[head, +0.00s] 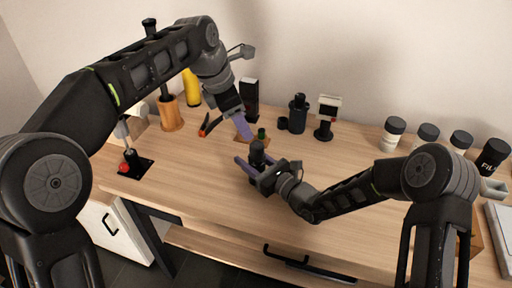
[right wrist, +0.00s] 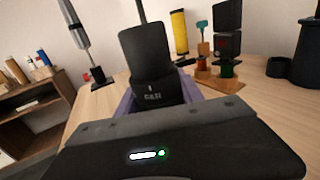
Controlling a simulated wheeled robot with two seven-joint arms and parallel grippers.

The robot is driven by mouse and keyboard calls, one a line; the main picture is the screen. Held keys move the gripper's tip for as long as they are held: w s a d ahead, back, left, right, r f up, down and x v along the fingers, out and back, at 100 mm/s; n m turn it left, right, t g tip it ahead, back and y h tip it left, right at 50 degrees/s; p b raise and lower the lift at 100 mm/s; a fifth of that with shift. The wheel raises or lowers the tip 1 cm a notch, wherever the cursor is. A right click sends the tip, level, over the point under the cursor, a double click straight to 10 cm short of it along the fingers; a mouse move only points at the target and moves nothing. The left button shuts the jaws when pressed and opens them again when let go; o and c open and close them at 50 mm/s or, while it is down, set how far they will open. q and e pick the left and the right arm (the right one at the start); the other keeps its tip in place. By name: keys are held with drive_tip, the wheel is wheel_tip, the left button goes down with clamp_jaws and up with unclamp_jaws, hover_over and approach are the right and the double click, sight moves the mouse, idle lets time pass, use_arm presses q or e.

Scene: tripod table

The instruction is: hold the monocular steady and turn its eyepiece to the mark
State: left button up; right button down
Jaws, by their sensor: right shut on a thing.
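The monocular (head: 257,154) is a dark upright cylinder near the middle of the table. My right gripper (head: 256,168) is shut around its lower part, with purple fingers on its sides. In the right wrist view the monocular (right wrist: 146,50) stands upright between the purple fingers, with small pale lettering low on its body and a wider dark upper part, which may be the eyepiece. I cannot make out the mark. My left gripper (head: 243,124) points down just behind and left of the monocular, apart from it. Its purple fingers overlap, so its opening is unclear.
A small wooden board (right wrist: 222,84) with a green-ringed piece lies behind the monocular. A black stand with a red knob (head: 124,167) is at left, a wooden pot (head: 170,115) and yellow cylinder (head: 192,88) behind. Several white-and-black jars (head: 393,133) stand right. The front table is clear.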

sight(256, 145)
use_arm(q)
drive_tip(key=m, duration=3.2)
drive_tip(key=shift+s+d+r, duration=0.1)
drive_tip(key=shift+r, duration=0.1)
drive_tip(key=x, duration=1.2)
drive_tip(key=shift+d, duration=0.1)
drive_tip(key=shift+c, duration=0.6)
drive_tip(key=shift+r, duration=0.1)
clamp_jaws()
